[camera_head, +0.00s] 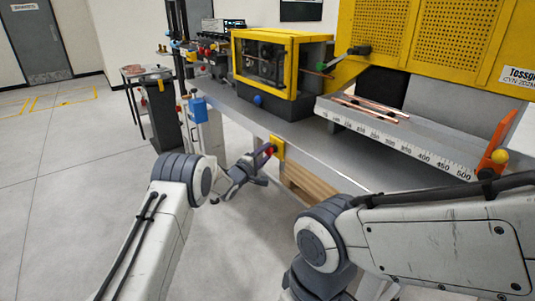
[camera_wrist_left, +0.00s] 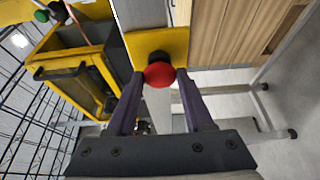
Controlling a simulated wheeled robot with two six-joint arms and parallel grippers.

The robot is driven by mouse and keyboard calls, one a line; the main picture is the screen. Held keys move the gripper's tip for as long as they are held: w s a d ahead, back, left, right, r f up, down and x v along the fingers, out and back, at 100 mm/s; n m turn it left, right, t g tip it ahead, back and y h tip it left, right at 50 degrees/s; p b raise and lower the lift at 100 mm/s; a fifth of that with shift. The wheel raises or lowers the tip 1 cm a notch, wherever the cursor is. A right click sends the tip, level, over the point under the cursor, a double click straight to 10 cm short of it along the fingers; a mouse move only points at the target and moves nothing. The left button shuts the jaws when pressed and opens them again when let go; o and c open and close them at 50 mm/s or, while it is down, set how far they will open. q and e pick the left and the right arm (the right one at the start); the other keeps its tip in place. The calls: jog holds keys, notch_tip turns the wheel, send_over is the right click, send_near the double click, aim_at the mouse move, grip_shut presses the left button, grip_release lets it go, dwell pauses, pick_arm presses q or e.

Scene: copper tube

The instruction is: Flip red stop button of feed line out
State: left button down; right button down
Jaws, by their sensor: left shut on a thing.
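The red stop button (camera_wrist_left: 160,75) is a round red knob on a yellow box (camera_wrist_left: 176,44), which is fixed to the front of the machine bench. In the head view the yellow box (camera_head: 278,149) shows below the bench edge, and the red button (camera_head: 269,151) shows at its left side, partly hidden by my gripper. My left gripper (camera_head: 262,157) is at the button, with its two fingers on either side of the red knob, shut on it. In the left wrist view the left gripper's fingertips (camera_wrist_left: 159,76) touch or nearly touch the knob's sides. My right gripper is not in view.
The grey bench (camera_head: 310,147) carries a yellow-framed machine (camera_head: 268,65) and a ruled trough with copper tubes (camera_head: 370,108). A blue box (camera_head: 198,110) hangs at the bench's left end. Floor at left is clear.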

pick_arm(q)
jog(key=shift+c, duration=1.5)
grip_release()
jog(key=shift+a, duration=0.2)
jog(key=v, duration=1)
jog(key=shift+s+b, duration=0.3)
jog(key=shift+b, duration=0.1)
jog(key=s+d+r+m+g+y+p, duration=0.2)
jog(key=s+d+r+m+g+y, duration=0.15)
jog(key=s, duration=0.45)
jog(key=s+d+r+m+g+y+p, duration=0.25)
jog(key=s+r+m, duration=0.2)
jog(key=s, duration=0.35)
jog(key=s+a+r+m+g+y+p, duration=0.1)
jog(key=s+m+g, duration=0.3)
jog(key=s, duration=1.2)
jog(key=s+a+r+m+g+y+p, duration=0.1)
jog(key=s+m+g, duration=0.4)
jog(key=s, duration=1.2)
jog(key=shift+s+a+m+y+p, duration=0.25)
jog(key=shift+a+m+p, duration=0.2)
jog(key=shift+a+m, duration=0.65)
